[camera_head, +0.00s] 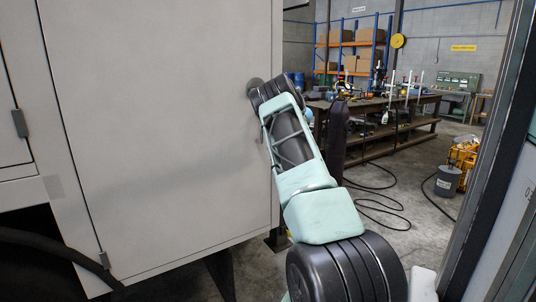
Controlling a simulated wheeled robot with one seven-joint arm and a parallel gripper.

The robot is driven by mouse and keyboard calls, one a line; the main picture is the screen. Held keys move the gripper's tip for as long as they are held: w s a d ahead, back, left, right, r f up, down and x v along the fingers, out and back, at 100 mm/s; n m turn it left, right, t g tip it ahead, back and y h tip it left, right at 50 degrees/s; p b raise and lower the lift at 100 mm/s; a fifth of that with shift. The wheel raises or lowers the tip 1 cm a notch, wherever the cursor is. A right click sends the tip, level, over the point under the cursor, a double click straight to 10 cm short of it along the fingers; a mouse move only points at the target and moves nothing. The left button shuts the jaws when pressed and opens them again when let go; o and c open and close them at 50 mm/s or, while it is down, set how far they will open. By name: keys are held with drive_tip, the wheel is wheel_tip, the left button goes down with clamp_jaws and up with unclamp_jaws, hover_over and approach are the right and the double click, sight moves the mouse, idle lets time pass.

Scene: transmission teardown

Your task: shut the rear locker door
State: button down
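A large flat pale grey door panel (165,130) fills the left of the view, on the side of a pale vehicle body. I cannot tell whether the panel is flush or ajar. My arm reaches up and away to the panel's upper right part. A dark round end shows against the panel there, but I cannot tell whether it touches. The gripper's fingers are hidden behind the wrist.
A dark upright frame (490,150) with a pale panel beside it stands close on the right. A workbench (390,100) with tools and an orange-and-blue shelf (350,45) are behind. A grey bucket (448,180) and black cables lie on the floor right of my arm.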

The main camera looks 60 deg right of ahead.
drive_tip(key=b+v, duration=0.2)
drive_tip(key=v, duration=0.6)
drive_tip(key=shift+s+a+b, duration=0.25)
drive_tip(key=shift+s+b, duration=0.05)
drive_tip(key=shift+b, duration=0.05)
drive_tip(key=shift+r, duration=0.2)
